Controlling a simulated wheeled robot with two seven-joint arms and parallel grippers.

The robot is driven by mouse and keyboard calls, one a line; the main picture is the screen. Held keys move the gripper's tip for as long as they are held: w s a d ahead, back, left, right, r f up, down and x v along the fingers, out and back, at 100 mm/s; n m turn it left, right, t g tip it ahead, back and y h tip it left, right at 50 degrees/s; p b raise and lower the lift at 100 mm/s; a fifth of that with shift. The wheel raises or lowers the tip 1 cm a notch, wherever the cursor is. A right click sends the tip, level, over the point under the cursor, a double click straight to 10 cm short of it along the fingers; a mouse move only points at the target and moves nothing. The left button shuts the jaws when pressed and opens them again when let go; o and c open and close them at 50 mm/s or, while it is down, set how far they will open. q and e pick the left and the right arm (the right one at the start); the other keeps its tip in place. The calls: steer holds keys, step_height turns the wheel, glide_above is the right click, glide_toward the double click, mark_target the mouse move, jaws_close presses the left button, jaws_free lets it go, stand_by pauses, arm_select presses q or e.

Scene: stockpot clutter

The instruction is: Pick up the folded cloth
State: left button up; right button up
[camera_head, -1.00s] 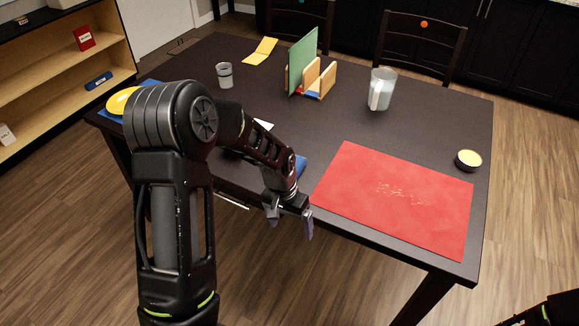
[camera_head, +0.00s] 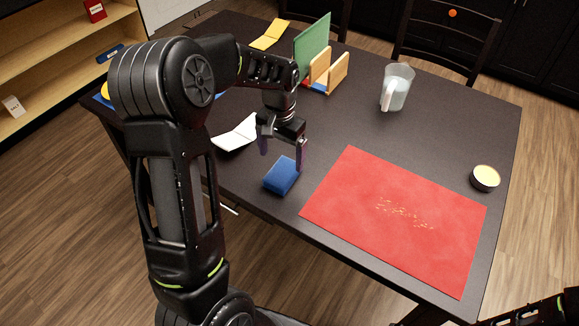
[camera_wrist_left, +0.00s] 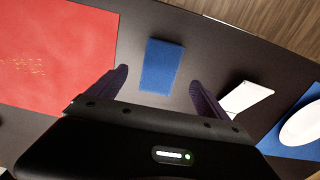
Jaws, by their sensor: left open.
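The folded cloth (camera_head: 282,175) is a small blue block-like bundle lying on the dark table near its front edge, left of the red mat. It also shows in the left wrist view (camera_wrist_left: 162,67), ahead of and between my finger lines. My left gripper (camera_head: 282,154) is open and empty, pointing down above the table by the far side of the cloth. In the left wrist view its two dark fingers (camera_wrist_left: 158,92) stand wide apart. The cloth is not held. Of my right arm, only a dark part shows at the bottom right corner, with no gripper visible.
The red mat (camera_head: 395,215) with crumbs lies right of the cloth. A white folded paper-like item (camera_head: 238,134) lies left of it. Behind stand a letter rack (camera_head: 328,72) with a green board and a pitcher (camera_head: 397,88). A small round tin (camera_head: 485,178) is at the right.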

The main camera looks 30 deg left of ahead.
mark_target(281, 172)
arm_select(q)
steer(key=shift+s+r, duration=0.1)
steer(key=shift+s, duration=0.15)
steer(key=shift+w+f, duration=0.1)
steer(key=shift+f, duration=1.3)
step_height(281, 172, down, 5)
steer(key=shift+w+a+f+p, duration=0.1)
steer(key=shift+p, duration=0.55)
steer(key=shift+c, duration=0.3)
steer(key=c, duration=1.4)
